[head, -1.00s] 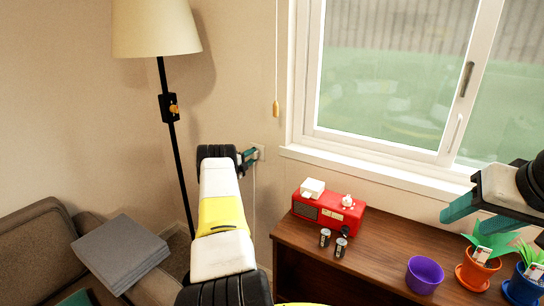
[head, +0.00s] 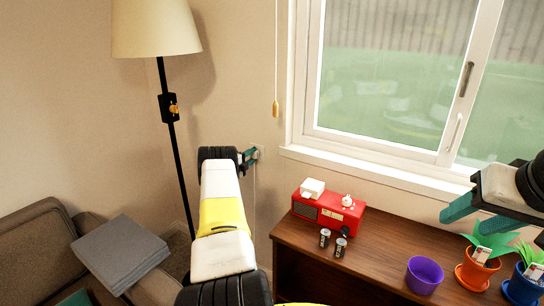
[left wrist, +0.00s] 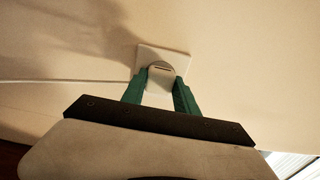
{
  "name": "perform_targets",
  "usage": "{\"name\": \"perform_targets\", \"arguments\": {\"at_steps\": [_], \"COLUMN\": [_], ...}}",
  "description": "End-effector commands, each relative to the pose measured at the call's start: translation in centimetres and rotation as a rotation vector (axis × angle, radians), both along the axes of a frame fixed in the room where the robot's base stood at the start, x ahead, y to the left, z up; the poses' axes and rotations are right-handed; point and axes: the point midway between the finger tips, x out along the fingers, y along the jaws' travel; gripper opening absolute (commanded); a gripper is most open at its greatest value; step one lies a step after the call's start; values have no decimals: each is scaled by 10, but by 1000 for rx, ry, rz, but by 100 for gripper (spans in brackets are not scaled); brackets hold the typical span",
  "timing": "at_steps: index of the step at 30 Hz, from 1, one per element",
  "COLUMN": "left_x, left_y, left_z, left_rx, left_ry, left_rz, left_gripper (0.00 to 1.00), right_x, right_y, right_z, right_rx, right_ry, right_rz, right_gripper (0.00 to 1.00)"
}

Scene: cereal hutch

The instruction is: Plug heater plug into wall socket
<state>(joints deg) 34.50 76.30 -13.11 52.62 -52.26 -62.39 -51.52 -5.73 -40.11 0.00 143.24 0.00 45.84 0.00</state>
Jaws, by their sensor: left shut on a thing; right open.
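My left gripper (left wrist: 160,88) is shut on the white heater plug (left wrist: 158,80), one green finger on each side of it. The plug is at the square white wall socket (left wrist: 178,56) and covers part of its face; I cannot tell how deep its pins sit. In the head view the socket (head: 259,151) is on the wall left of the window, with my left gripper (head: 249,156) at it and the plug mostly hidden. A pale cord (left wrist: 70,81) runs left along the wall in the left wrist view. My right gripper (head: 462,215) is open and empty at the right.
A floor lamp (head: 170,108) and a grey sofa (head: 38,250) stand at the left. A blind cord (head: 276,106) hangs near the socket.

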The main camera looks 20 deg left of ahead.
Motion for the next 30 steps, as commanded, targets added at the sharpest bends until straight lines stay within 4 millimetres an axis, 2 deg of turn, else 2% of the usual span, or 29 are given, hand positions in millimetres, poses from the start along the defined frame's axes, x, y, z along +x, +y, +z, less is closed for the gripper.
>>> {"name": "perform_targets", "arguments": {"at_steps": [5, 6, 9, 20, 23, 30], "left_x": [3, 3, 3, 0, -9, -47], "left_y": [-1, -1, -1, 0, 2, 7], "left_z": [0, 0, 0, 0, -1, 0], "left_rx": [0, 0, 0, -1, -1, -1], "left_ry": [0, 0, 0, 1, 2, 1], "left_rz": [-1, 0, 0, 0, 0, 1], "left_gripper": [0, 42, 61, 61, 61, 61], "right_x": [0, 0, 0, 0, 0, 0], "right_y": [0, 0, 0, 0, 0, 0], "right_z": [0, 0, 0, 0, 0, 0], "right_rx": [0, 0, 0, 0, 0, 0], "right_ry": [0, 0, 0, 0, 0, 0], "right_rz": [0, 0, 0, 0, 0, 0], "right_gripper": [51, 51, 51, 51, 51, 51]}}
